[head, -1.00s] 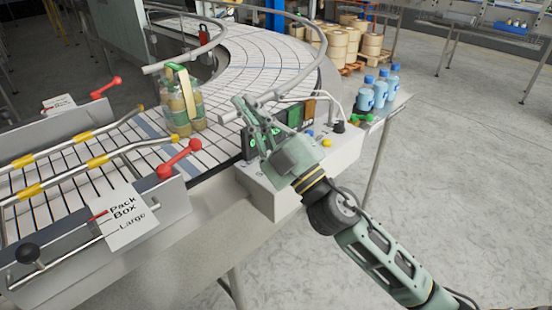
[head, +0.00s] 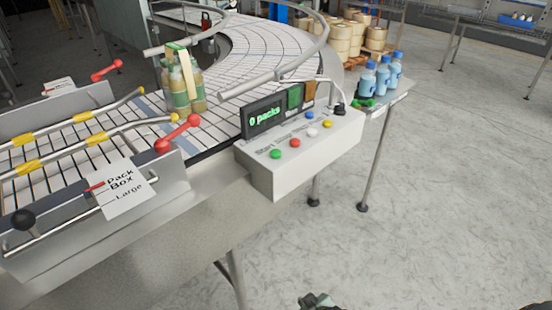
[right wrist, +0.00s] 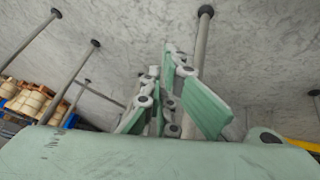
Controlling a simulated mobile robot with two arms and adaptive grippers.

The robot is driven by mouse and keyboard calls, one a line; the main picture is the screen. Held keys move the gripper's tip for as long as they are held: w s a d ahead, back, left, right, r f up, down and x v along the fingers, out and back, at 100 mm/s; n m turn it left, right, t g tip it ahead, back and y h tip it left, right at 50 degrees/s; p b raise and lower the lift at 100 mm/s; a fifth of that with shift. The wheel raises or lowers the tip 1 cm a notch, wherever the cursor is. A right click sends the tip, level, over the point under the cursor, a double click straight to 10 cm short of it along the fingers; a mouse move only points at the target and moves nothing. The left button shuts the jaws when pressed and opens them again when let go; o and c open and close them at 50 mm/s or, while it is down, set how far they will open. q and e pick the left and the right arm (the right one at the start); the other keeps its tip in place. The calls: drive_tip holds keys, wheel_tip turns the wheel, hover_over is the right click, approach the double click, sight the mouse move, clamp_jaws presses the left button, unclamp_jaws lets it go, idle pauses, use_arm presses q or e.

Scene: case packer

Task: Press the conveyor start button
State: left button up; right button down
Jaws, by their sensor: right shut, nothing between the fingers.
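A light grey control box (head: 315,165) stands at the conveyor's near edge. Its sloped top holds a green button (head: 275,154) beside lettering that reads "Start", then red, white and yellow buttons in a row, a blue button and a black knob. The display (head: 262,118) behind them reads "0 packs" in green. Nothing covers the buttons. My right gripper (head: 320,300) shows only partly at the bottom edge of the head view, well below and apart from the box. In the right wrist view its green fingers (right wrist: 163,100) are together and empty. My left gripper is not in view.
A pack of bottles (head: 182,85) stands on the curved conveyor (head: 265,50). A guide rail with a red handle (head: 178,133) is left of the box. Blue-capped bottles (head: 382,77) stand on a side shelf.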

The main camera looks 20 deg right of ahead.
drive_tip(key=s+f+g+b, duration=0.2)
drive_tip(key=s+f, duration=0.5)
drive_tip(key=f, duration=0.4)
drive_tip(key=s+f+g+b, duration=0.1)
drive_tip(key=s+f, duration=0.6)
drive_tip(key=f, duration=0.3)
drive_tip(key=s+f+g+b, duration=0.1)
drive_tip(key=s+f, duration=0.4)
drive_tip(key=s, duration=0.3)
drive_tip(key=s+f+g+b, duration=0.1)
drive_tip(key=s+f, duration=0.4)
drive_tip(key=s, duration=0.3)
drive_tip(key=shift+s+f+y, duration=0.3)
drive_tip(key=shift+s+y, duration=0.1)
drive_tip(key=shift+a, duration=0.1)
